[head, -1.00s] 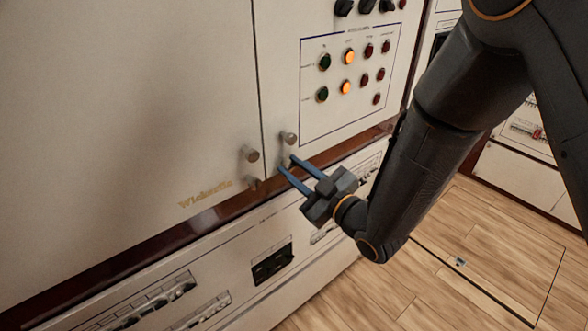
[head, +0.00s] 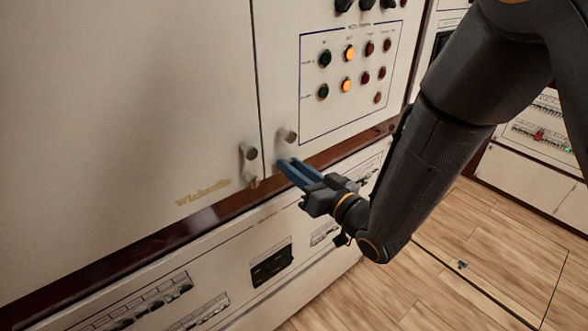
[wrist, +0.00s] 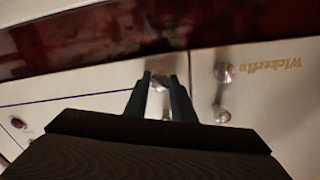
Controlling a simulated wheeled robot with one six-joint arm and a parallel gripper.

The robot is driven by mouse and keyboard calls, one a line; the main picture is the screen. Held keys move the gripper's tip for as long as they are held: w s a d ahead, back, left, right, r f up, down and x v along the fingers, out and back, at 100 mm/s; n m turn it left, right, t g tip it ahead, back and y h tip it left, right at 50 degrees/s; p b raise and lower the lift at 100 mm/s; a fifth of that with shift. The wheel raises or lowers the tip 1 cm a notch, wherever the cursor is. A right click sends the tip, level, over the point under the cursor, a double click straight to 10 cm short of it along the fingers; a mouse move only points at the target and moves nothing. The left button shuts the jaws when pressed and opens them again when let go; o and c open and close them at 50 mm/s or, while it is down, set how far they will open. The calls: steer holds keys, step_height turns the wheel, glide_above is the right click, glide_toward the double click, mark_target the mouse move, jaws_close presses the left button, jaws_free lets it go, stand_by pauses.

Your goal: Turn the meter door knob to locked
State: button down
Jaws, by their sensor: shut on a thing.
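My gripper (head: 285,163) reaches the lower left corner of the right-hand door from the right. Its blue fingers are close together. In the wrist view the two dark fingertips (wrist: 160,76) stand on either side of a small metal knob (wrist: 159,84), and they are shut on it. In the head view the fingers mostly hide this knob. A grey round handle (head: 288,136) sits just above it on the same door. I cannot read which way the held knob points or any lock marking.
The left door bears a similar handle (head: 249,152) and a small lower knob (head: 253,182), close to my fingers. A panel of lamps (head: 348,75) is above right. A dark red strip (head: 190,226) runs below the doors. Wooden floor (head: 480,240) lies to the right.

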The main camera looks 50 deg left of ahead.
steer(key=m, duration=0.9)
steer(key=shift+m, duration=0.4)
stand_by(0.4)
steer(key=c, duration=1.5)
jaws_free()
steer(key=shift+s+d+b, duration=0.2)
steer(key=shift+d+b, duration=0.25)
steer(key=shift+d, duration=1.5)
steer(key=shift+s+d+b, duration=0.15)
steer(key=shift+d+b, duration=0.3)
steer(key=shift+d, duration=1.5)
steer(key=shift+w, duration=0.1)
